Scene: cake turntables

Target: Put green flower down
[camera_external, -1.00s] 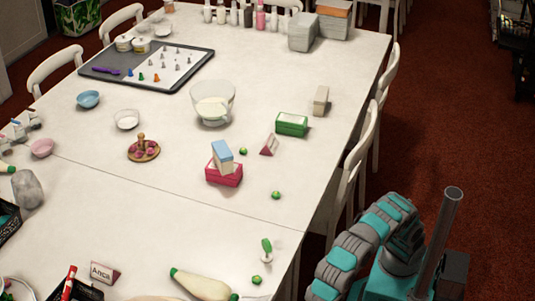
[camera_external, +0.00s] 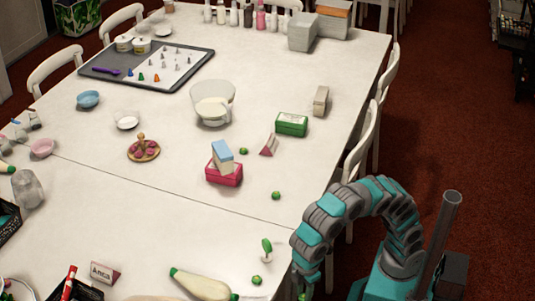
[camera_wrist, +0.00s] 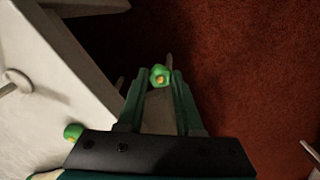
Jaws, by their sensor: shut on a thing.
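My gripper (camera_wrist: 160,84) is shut on a green flower (camera_wrist: 159,76), which sits between the fingertips in the wrist view and shows a yellowish centre. In that view the held flower appears over the red floor, to the right of the white table's edge. In the external view my gripper (camera_external: 303,293) is low at the bottom, by the table's right side, and mostly cut off. Other green flowers lie on the table (camera_external: 240,253): one near the front (camera_external: 256,281), one in the middle (camera_external: 276,195) and one further back (camera_external: 243,151).
A small upright green-topped piece (camera_external: 266,245) stands near the front flower. A piping bag (camera_external: 203,285) lies left of it. A pink box (camera_external: 224,173) and a green box (camera_external: 292,124) stand further back. White chairs line the right edge.

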